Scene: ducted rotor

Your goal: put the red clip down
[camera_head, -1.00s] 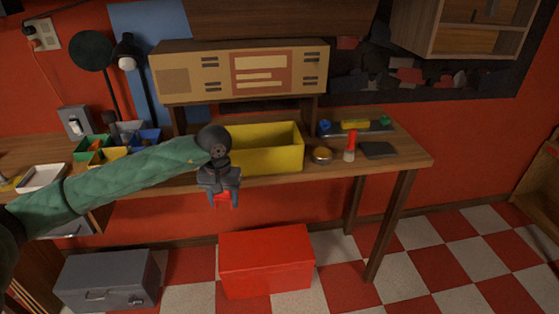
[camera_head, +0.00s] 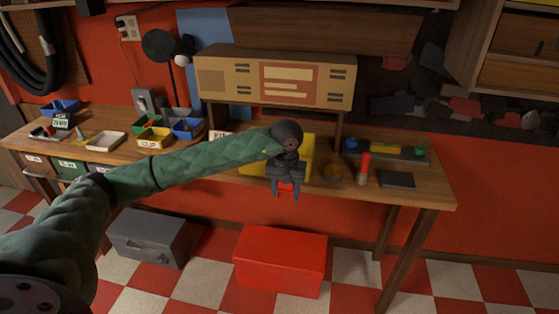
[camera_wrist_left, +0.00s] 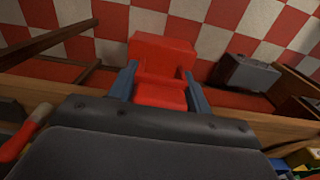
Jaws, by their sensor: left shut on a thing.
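My left gripper (camera_head: 285,188) is shut on the red clip (camera_head: 286,186), seen as a small red piece between its fingers. It is in front of the yellow bin (camera_head: 308,160), near the table's front edge, and seems to hang clear of the top. In the left wrist view the red clip (camera_wrist_left: 160,93) sits between the two blue-grey fingers, with the floor and a red box behind it. The gripper body hides part of the clip there. My right gripper is in neither view.
Small coloured bins (camera_head: 153,137) stand left. A red box (camera_head: 280,260) and grey toolbox (camera_head: 150,238) are on the floor.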

